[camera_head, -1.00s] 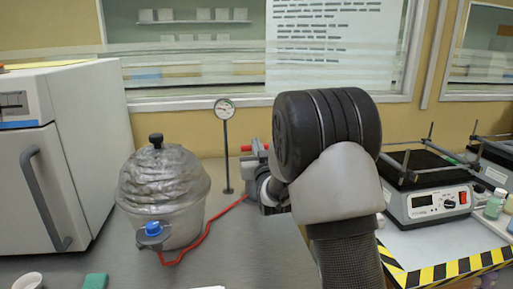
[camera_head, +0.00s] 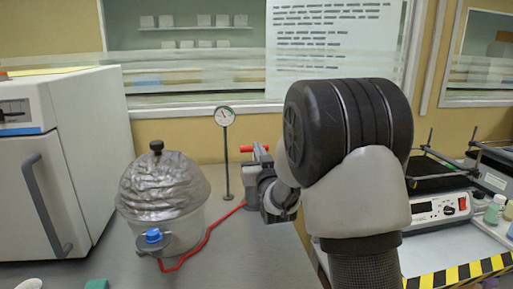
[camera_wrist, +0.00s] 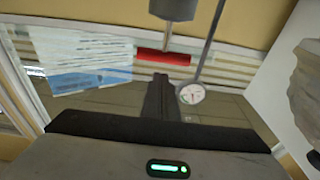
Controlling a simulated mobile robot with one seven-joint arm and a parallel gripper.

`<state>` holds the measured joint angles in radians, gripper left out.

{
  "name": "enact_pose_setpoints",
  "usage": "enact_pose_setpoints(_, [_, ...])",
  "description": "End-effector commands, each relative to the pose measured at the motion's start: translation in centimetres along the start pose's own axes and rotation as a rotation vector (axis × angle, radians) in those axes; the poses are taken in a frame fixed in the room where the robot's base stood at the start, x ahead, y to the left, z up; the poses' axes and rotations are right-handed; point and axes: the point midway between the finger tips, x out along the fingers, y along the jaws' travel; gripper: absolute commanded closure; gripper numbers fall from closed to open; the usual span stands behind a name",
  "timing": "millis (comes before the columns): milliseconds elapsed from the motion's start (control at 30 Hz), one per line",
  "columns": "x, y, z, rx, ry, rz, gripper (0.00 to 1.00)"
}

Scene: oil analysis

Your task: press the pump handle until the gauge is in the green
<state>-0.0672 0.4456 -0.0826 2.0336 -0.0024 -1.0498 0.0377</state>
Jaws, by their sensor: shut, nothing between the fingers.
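The pump has a red handle (camera_head: 247,149) on a grey body (camera_head: 251,172), standing on the bench behind my arm. A small round gauge (camera_head: 225,116) stands on a thin post left of the pump. Its needle is too small to read surely, and no green zone is clear. My gripper (camera_wrist: 158,82) is shut and empty in the wrist view. Its fingertips are close to the red handle (camera_wrist: 163,57) there, and contact cannot be told. The gauge (camera_wrist: 192,94) shows right of the fingers. In the head view my arm hides part of the pump.
A foil-covered jar (camera_head: 163,188) with a blue cap (camera_head: 153,235) stands left of the pump, joined to it by a red hose (camera_head: 205,240). A white cabinet (camera_head: 85,160) is at far left. A bench instrument (camera_head: 437,208) is at right, near yellow-black tape (camera_head: 465,272).

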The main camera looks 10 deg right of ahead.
Motion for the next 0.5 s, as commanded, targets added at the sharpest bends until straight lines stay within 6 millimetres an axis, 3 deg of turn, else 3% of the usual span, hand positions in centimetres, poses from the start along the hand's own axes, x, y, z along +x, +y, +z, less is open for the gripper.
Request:
enact_pose_setpoints(200, [-3.9, 0.0, -0.1, 0.0, 0.001, 0.0, 1.0])
enact_pose_setpoints(500, [-5.5, 0.0, -0.2, -0.001, 0.004, 0.0, 1.0])
